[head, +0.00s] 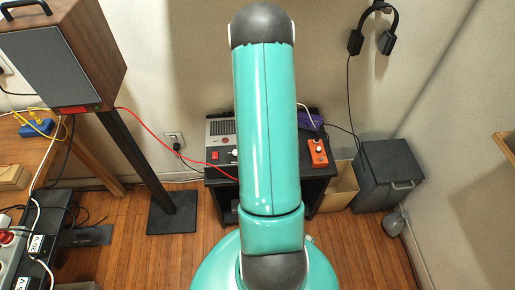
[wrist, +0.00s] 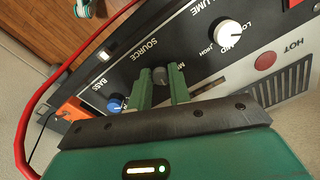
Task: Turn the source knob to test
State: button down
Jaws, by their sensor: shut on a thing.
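The source knob (wrist: 160,74) is a small dark grey knob on a black panel (wrist: 190,55), below the printed word SOURCE in the wrist view. My gripper (wrist: 161,82) has its two green fingers on either side of the knob and is shut on it. A label starting with M shows beside the knob, partly hidden by the fingers. The word test is not readable here, and I cannot tell the knob's pointer direction. In the head view my arm covers the gripper and the knob.
On the same panel are a white knob (wrist: 229,33) under VOLUME and a blue knob (wrist: 115,103) by BASS. A red round part (wrist: 265,61) sits near HOT. A red cable (wrist: 55,62) loops at left. In the head view an orange box (head: 318,150) stands right of my arm.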

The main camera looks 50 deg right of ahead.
jog(key=m, duration=0.4)
jog(key=shift+a+m, duration=0.1)
jog(key=shift+m, duration=0.2)
jog(key=m, duration=0.5)
dwell(0.5)
jog(key=c, duration=1.3)
grip_release()
jog(key=shift+w, duration=0.1)
notch_tip(320, 180, up, 14)
jog(key=shift+s, duration=0.2)
